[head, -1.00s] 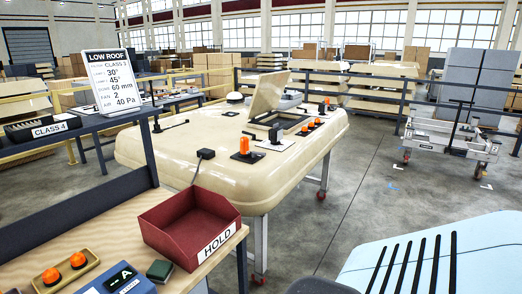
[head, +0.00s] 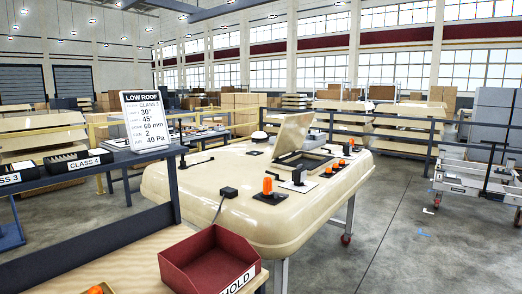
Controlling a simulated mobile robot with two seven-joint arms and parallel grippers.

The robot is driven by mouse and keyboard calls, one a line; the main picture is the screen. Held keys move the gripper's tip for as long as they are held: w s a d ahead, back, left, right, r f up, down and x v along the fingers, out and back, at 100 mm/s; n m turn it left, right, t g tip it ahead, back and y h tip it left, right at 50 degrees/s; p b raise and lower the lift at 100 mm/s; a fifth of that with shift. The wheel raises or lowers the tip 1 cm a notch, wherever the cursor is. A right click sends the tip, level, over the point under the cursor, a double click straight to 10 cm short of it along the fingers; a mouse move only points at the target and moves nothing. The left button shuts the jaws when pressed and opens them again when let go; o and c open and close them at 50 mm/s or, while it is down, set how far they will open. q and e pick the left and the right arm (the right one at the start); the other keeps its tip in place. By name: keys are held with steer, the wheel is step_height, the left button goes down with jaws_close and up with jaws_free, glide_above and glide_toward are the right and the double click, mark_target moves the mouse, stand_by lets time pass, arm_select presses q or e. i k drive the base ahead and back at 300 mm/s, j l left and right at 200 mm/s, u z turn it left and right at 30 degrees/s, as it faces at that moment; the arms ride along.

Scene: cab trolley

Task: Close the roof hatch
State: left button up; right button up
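The roof hatch lid (head: 293,135) is a beige panel standing tilted open above its opening (head: 303,161). It sits toward the far side of the cream roof (head: 240,207), which rests on a trolley with grey legs. The dark opening shows in front of and to the right of the lid. Neither of my grippers is in the head view.
Orange beacons (head: 268,187) and dark fittings stand on the roof around the hatch. A red HOLD bin (head: 205,262) sits on the wooden bench at front. A LOW ROOF sign (head: 146,122) stands at left. Clear floor (head: 410,245) lies to the right of the trolley.

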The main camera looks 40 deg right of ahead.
mark_target(293, 130)
steer(key=l+z, duration=0.1)
steer(key=l, duration=0.2)
steer(key=i+l+z, duration=0.15)
steer(key=l, duration=0.15)
steer(key=i+l+z, duration=0.15)
steer(key=l+z, duration=0.25)
steer(key=i+l+z, duration=0.2)
steer(key=l+z, duration=0.2)
steer(key=i+l+z, duration=0.6)
steer(key=z, duration=0.2)
steer(key=i+l+z, duration=0.3)
steer(key=i, duration=0.3)
steer(key=i+l+z, duration=0.1)
steer(key=i+z, duration=0.2)
steer(key=i, duration=1.7)
steer(key=i+u, duration=0.1)
steer(key=i, duration=1.3)
steer(key=i+j+z, duration=0.1)
steer(key=i+z, duration=0.15)
steer(key=i, duration=1.15)
steer(key=i+u, duration=0.25)
steer(key=i, duration=0.4)
steer(key=i+l+u, duration=0.25)
steer(key=i, duration=0.4)
steer(key=i+j, duration=0.05)
steer(key=j, duration=0.05)
